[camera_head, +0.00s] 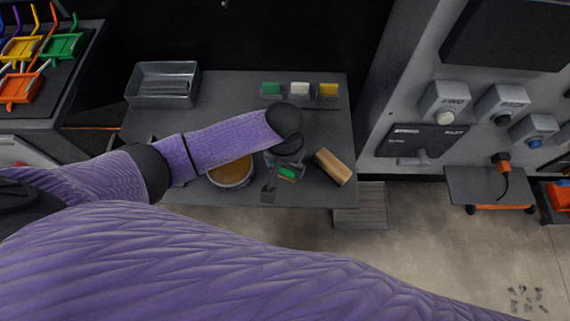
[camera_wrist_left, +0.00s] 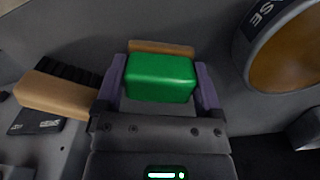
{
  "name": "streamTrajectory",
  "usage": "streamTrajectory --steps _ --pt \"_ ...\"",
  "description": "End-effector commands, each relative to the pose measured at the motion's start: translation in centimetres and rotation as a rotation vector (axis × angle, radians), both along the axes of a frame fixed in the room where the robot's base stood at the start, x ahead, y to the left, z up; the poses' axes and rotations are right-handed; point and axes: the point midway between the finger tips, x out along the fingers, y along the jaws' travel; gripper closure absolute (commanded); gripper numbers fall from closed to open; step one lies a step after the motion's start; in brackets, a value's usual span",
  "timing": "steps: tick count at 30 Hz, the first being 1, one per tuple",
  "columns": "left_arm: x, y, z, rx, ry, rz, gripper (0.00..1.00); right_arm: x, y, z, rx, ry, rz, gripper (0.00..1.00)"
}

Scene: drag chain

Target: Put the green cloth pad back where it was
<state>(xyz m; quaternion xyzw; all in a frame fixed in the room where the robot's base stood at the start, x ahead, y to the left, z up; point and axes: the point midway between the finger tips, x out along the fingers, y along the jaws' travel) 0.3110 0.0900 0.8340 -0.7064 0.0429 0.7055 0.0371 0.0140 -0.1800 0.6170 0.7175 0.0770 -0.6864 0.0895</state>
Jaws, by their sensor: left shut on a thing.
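The green cloth pad (camera_head: 288,173) is a small green block with a tan layer along one edge. In the left wrist view the pad (camera_wrist_left: 160,78) sits between the two purple fingers of my left gripper (camera_wrist_left: 160,90), which is shut on it. In the head view my left gripper (camera_head: 286,168) points down over the front of the grey table (camera_head: 225,84), between a round tin and a wooden brush. I cannot tell whether the pad touches the table. My right gripper is not in view.
The round tin (camera_head: 231,171) with amber contents is left of the gripper; the brush (camera_head: 333,167) is right. Green (camera_head: 271,88), white (camera_head: 299,88) and yellow (camera_head: 328,89) blocks line the table's back. A metal tray (camera_head: 163,97) stands back left. A control panel (camera_head: 425,75) rises at right.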

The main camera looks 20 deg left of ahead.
Motion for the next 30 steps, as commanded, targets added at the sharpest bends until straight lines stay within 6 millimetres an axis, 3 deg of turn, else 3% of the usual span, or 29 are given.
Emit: streamTrajectory --steps 6,7,8,17,24,30 --pt "0.0 0.0 -0.2 0.000 0.000 0.001 0.68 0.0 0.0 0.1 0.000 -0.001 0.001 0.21" --pt "0.0 0.0 -0.1 0.000 0.000 0.001 0.07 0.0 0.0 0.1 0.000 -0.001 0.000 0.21" --pt "0.0 0.0 -0.1 0.000 0.000 0.001 0.00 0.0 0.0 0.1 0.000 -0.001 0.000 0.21" --pt "0.0 0.0 0.9 0.000 -0.001 0.000 0.00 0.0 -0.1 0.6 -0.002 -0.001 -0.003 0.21" --pt "0.1 0.1 7.8 -0.002 -0.005 0.000 0.00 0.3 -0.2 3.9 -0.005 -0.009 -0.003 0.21" --pt "0.1 0.1 11.6 -0.002 -0.002 0.000 0.00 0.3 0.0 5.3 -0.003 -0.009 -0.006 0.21"
